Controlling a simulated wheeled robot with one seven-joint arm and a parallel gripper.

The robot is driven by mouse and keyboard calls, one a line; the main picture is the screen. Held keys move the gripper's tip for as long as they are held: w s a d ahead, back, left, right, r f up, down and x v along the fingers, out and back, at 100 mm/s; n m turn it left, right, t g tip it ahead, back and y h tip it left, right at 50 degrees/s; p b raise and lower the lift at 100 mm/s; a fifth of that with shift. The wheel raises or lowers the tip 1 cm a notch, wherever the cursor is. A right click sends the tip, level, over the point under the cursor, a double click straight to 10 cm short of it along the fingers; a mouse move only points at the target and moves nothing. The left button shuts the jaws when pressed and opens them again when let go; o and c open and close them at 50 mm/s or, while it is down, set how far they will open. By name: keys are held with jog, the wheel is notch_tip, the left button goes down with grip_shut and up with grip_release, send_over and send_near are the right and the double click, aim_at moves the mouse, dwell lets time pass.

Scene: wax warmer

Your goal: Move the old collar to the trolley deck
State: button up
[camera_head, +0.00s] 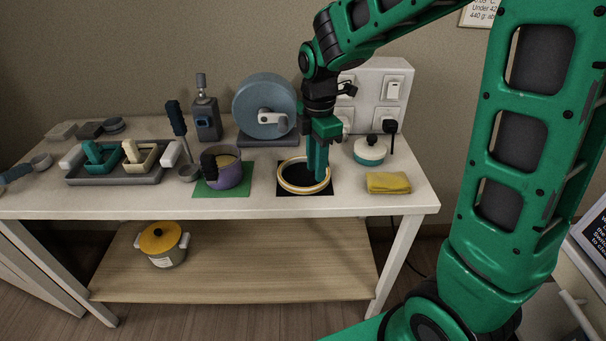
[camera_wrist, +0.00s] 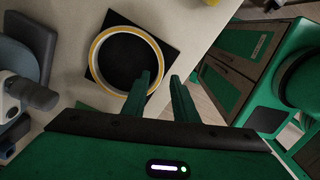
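A cream and yellow ring, which looks like the old collar (camera_head: 303,191), lies on a black square mat on the white table's right half. It also shows in the wrist view (camera_wrist: 97,46). My gripper (camera_head: 319,176) points down at the ring's right side. In the wrist view its two fingers (camera_wrist: 161,76) stand apart, with the ring's rim seen between their tips. One finger overlaps the ring's inside and the other is outside it. I cannot tell whether either touches the rim. No trolley deck can be clearly made out.
A purple pot (camera_head: 229,173) stands left of the ring, a blue reel (camera_head: 264,105) behind it. A white and teal lidded jar (camera_head: 370,151) and a folded yellow cloth (camera_head: 388,183) are at the right. A grey tray (camera_head: 115,179) sits at the left. A yellow-lidded pot (camera_head: 161,243) is on the lower shelf.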

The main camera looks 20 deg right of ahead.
aim_at(314, 186)
jog(key=shift+a+f, duration=0.1)
jog(key=shift+f, duration=2.5)
grip_shut()
